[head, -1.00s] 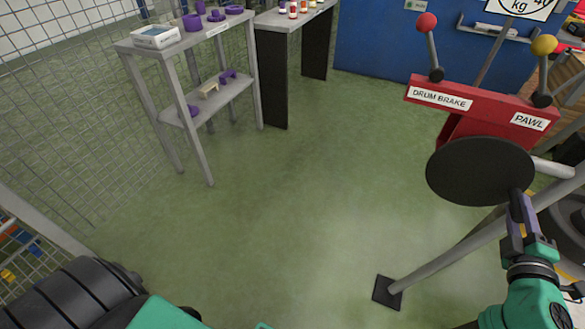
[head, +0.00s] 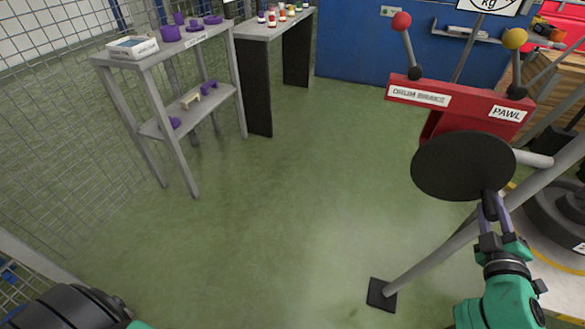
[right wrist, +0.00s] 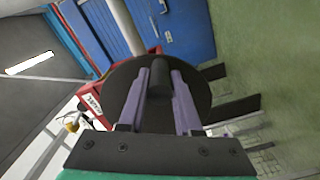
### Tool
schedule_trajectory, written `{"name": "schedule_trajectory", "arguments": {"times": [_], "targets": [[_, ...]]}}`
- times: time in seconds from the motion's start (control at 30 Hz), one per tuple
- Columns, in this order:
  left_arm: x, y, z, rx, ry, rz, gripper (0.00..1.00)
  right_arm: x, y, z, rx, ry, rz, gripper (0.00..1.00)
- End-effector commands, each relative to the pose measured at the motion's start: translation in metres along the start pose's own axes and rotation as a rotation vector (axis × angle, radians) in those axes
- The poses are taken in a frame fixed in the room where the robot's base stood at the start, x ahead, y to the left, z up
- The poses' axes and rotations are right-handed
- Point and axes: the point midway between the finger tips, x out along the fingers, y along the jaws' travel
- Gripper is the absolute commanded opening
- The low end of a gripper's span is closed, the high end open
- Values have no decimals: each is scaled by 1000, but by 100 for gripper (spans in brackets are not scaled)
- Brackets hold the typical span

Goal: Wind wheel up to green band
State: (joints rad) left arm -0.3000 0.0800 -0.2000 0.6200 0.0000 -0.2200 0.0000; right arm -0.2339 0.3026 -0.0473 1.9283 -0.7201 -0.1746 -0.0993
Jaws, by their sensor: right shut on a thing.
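The black round wheel (head: 462,166) faces me on the right of the head view, on a grey shaft below a red housing (head: 455,107). The housing bears a red-knobbed DRUM BRAKE lever (head: 407,46) and a yellow-knobbed PAWL lever (head: 515,64). My right gripper (head: 493,205) is at the wheel's lower right edge. In the right wrist view its purple fingers (right wrist: 158,90) are shut on a dark handle (right wrist: 159,75) standing out from the wheel (right wrist: 120,75). No green band can be made out.
A slanted grey post (head: 437,257) with a black foot plate (head: 382,294) stands under the wheel. Grey shelves (head: 187,128) with purple items and a table (head: 252,85) stand at the left. The green floor (head: 290,190) between is clear.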

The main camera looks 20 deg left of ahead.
Motion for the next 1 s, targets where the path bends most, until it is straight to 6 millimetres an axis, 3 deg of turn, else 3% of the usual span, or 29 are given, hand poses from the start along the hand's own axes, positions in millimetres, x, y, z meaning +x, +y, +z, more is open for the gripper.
{"name": "schedule_trajectory", "arguments": {"times": [0.17, 0.5, 0.87, 1.0], "targets": [[2, 0, 0, 0, 0, 0, 90, -1, -12, 2, 37, -5, -14, 0], [9, 0, 1, 0, 0, 0, 90, -1, -34, -2, 294, -6, -13, 0], [9, 0, 1, 0, 0, 0, 90, -1, -36, -3, 327, -6, -14, 0], [10, 0, 1, 0, 0, 0, 90, -1, -43, -7, 421, -7, -13, 0]]}}
